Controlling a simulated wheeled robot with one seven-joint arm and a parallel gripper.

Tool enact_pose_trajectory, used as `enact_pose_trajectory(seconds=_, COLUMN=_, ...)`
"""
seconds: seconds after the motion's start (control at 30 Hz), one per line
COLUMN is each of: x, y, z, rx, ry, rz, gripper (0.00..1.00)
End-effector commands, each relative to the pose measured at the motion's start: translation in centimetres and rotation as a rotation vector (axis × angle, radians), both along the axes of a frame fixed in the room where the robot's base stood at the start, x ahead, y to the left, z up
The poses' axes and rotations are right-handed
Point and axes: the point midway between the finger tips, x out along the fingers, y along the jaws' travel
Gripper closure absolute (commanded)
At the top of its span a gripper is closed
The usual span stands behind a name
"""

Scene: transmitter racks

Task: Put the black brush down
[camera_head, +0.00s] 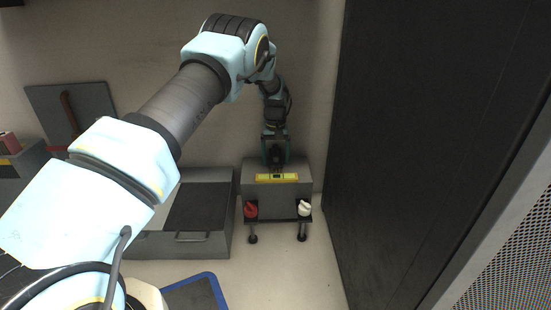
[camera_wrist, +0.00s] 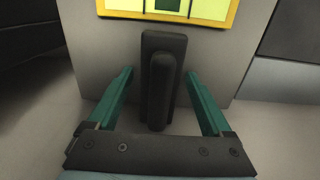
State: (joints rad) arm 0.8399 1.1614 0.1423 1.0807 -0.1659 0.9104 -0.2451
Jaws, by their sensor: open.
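The black brush (camera_wrist: 162,80) lies between the two green fingers of my gripper (camera_wrist: 160,78) in the wrist view, with a gap on each side of it. It appears to rest on the top of the grey box (camera_wrist: 85,45), its far end near a yellow-framed panel (camera_wrist: 188,8). In the head view my gripper (camera_head: 277,152) is over the back of the grey box (camera_head: 268,200), and the brush is a dark shape there that I cannot make out clearly. The fingers are open and apart from the brush.
A red knob (camera_head: 251,210) and a white knob (camera_head: 304,208) are on the box's front. A grey case (camera_head: 222,240) with a handle stands to its left. A tall dark rack (camera_head: 410,120) stands close on the right. Pale floor is clear in front of the box.

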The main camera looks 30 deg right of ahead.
Motion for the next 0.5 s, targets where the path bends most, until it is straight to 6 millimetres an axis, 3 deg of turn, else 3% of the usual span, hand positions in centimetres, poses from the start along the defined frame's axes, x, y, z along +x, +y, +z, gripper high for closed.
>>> enact_pose_trajectory(seconds=0.17, x=0.0, y=0.0, z=0.9, rx=0.000, ry=-0.001, rz=0.000, gripper=0.16)
enact_pose_trajectory(seconds=0.5, x=0.0, y=0.0, z=7.6, rx=-0.001, ry=0.000, rz=0.000, gripper=0.16)
